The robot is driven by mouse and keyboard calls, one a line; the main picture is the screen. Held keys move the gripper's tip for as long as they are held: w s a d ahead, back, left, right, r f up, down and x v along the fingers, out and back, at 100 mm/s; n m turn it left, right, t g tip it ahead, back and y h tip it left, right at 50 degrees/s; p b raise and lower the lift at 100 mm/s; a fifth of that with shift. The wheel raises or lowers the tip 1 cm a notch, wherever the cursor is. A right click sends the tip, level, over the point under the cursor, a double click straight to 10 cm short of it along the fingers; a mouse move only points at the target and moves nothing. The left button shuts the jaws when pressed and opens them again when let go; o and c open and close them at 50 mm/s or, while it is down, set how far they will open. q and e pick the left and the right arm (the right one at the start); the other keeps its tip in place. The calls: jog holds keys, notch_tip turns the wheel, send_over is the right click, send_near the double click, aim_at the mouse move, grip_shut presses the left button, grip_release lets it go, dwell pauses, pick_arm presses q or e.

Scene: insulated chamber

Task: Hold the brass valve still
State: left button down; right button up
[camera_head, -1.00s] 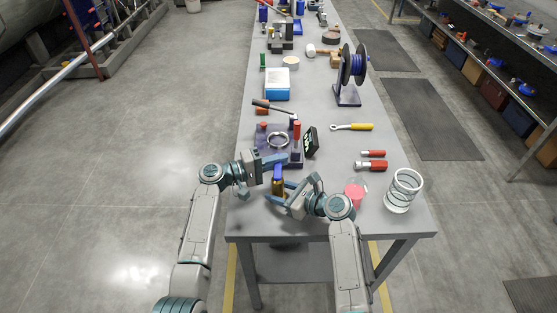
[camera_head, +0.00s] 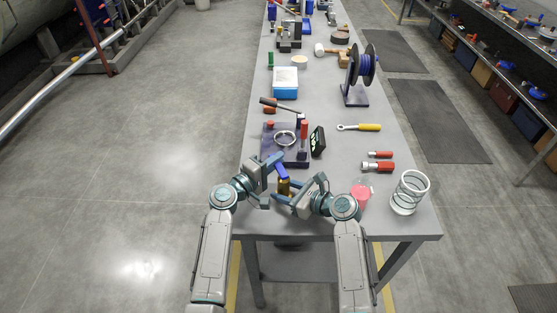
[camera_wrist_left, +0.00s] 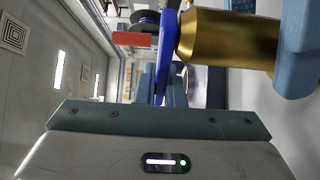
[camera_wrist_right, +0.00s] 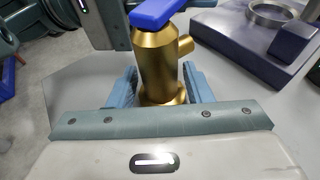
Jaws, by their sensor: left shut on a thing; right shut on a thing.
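The brass valve (camera_head: 284,188) stands upright near the front edge of the grey table, with a blue handle (camera_wrist_right: 160,12) on top. My left gripper (camera_head: 280,164) is shut on the blue handle, coming from the left and above. In the left wrist view the blue handle (camera_wrist_left: 165,48) lies beside the brass body (camera_wrist_left: 232,42). My right gripper (camera_head: 285,199) is shut on the lower part of the brass body (camera_wrist_right: 153,62), with one finger on each side in the right wrist view. The fingers hide part of its base.
A dark fixture with a metal ring (camera_head: 285,140) stands just behind the valve, with a black display (camera_head: 317,141) beside it. A red-topped jar (camera_head: 361,193) and a glass cylinder (camera_head: 409,193) stand to the right. Red-handled tools (camera_head: 378,165) lie behind them.

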pick_arm(q)
jog(key=shift+a+r+n+t+y, duration=0.2)
jog(key=shift+r+n+t+y, duration=0.1)
jog(key=shift+n+t, duration=0.1)
jog(key=c, duration=1.5)
grip_release()
jog(key=shift+f, duration=0.15)
jog(key=shift+s+a+f, duration=0.1)
jog(key=shift+s+a, duration=0.25)
jog(key=shift+s, duration=0.1)
jog(key=v, duration=1.1)
jog(key=shift+r, duration=0.2)
